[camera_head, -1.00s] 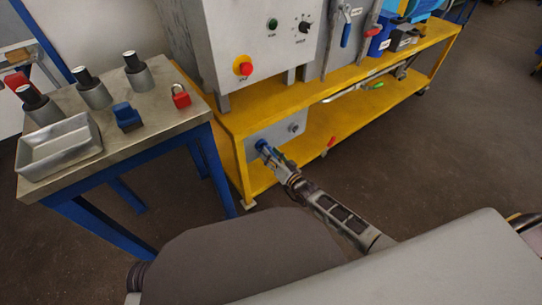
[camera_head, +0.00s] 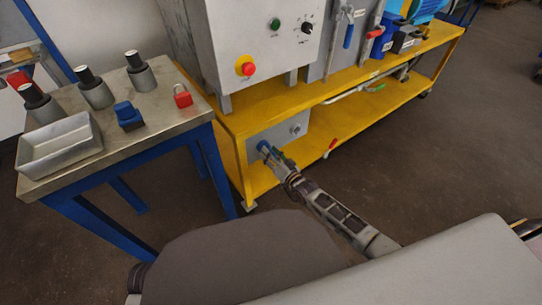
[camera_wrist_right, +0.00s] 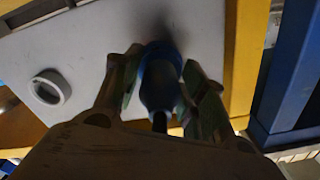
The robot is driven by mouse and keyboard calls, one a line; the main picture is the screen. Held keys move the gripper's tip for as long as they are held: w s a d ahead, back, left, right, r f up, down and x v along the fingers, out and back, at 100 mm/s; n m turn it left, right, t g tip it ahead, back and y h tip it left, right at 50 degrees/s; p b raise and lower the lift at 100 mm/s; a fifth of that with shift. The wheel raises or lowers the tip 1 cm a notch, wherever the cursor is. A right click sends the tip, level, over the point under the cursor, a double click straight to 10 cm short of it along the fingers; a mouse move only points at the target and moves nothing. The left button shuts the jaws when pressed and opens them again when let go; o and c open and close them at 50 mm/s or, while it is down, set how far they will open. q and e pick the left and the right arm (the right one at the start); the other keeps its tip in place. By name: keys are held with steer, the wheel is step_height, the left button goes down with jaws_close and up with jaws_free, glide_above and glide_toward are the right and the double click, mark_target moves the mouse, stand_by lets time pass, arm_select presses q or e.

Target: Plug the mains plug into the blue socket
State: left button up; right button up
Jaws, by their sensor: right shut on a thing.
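The blue mains plug (camera_wrist_right: 158,82) is between the fingers of my right gripper (camera_head: 270,154) in the right wrist view, with its dark cable end towards my wrist. My right gripper is shut on it, right in front of the pale grey panel (camera_head: 284,134) on the yellow bench's lower level. A blue part (camera_head: 263,146) shows at the fingertips in the head view; I cannot tell whether it is plug or socket. The socket face is hidden behind the plug and in shadow, so I cannot tell how far the plug is in. My left gripper is not in view.
A round fitting (camera_head: 295,128) sits on the panel; a pale ring (camera_wrist_right: 48,88) shows on it in the wrist view. The yellow bench (camera_head: 240,160) frames the panel. A blue-legged table (camera_head: 150,138) stands left, with a metal tray (camera_head: 60,165) and a red padlock (camera_head: 182,96).

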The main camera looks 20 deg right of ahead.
steer(key=shift+w+a, duration=0.15)
steer(key=shift+w, duration=0.2)
steer(key=o, duration=1.4)
steer(key=shift+o, duration=0.2)
steer(key=shift+s, duration=0.1)
steer(key=v, duration=1.1)
steer(key=shift+s, duration=0.35)
